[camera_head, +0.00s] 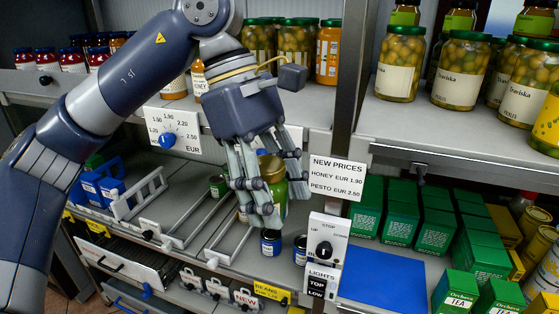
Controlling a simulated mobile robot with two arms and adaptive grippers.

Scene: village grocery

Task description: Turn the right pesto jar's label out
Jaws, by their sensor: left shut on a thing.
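My left gripper (268,190) reaches down from above over the middle shelf. Its fingers are closed around a green pesto jar (279,191) with a gold-brown lid. The jar looks upright between the fingers, and they hide much of it. I cannot tell which way its label faces. Another small green jar (218,186) stands left of the gripper, partly behind it. My right gripper is not in view.
Wire dividers (205,212) run along the shelf to the left. Small blue tins (271,242) stand at the front below the gripper. A price sign (337,177) and a switch panel (325,248) are close on the right. Green tea boxes (437,231) stand beyond.

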